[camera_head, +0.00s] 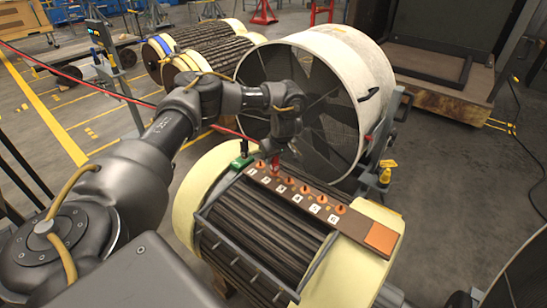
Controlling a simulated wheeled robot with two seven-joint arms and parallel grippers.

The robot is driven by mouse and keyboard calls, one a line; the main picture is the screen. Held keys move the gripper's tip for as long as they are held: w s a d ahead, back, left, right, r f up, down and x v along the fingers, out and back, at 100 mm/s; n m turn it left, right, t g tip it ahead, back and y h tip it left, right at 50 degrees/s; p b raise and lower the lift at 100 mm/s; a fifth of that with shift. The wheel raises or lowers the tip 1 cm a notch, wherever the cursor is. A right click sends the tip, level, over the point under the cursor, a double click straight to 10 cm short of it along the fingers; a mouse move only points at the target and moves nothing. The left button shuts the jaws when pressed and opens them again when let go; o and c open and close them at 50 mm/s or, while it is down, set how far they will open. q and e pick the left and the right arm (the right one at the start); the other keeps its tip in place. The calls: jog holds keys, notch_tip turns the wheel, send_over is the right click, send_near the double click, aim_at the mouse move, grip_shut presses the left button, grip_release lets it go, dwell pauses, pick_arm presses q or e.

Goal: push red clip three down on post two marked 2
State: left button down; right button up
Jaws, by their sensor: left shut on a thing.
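A brown board (360,227) lies across the top of a cream rotor drum with dark bars. It carries a row of orange posts, each beside a small white number tag; the tags are too small to read surely. My left gripper (275,157) points down over the far left end of the row, near the second post. It is shut on a small red clip (275,164), which is partly hidden by the fingers. The clip is at or just over the post; I cannot tell how far down it sits. My right gripper is not in view.
A green block (241,162) stands by the board's left end, and an orange square (381,238) marks its right end. A large white fan drum (345,65) stands close behind. A yellow object (386,172) is to the right.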

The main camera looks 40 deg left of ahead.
pick_arm(q)
jog(key=shift+f, duration=0.25)
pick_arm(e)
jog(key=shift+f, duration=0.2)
pick_arm(q)
jog(key=c, duration=1.1)
grip_release()
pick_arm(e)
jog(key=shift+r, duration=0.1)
pick_arm(q)
jog(key=p+v, duration=0.2)
jog(key=v, duration=0.8)
jog(key=shift+d+r+p, duration=0.15)
jog(key=shift+r+p, duration=0.2)
jog(key=shift+r, duration=0.05)
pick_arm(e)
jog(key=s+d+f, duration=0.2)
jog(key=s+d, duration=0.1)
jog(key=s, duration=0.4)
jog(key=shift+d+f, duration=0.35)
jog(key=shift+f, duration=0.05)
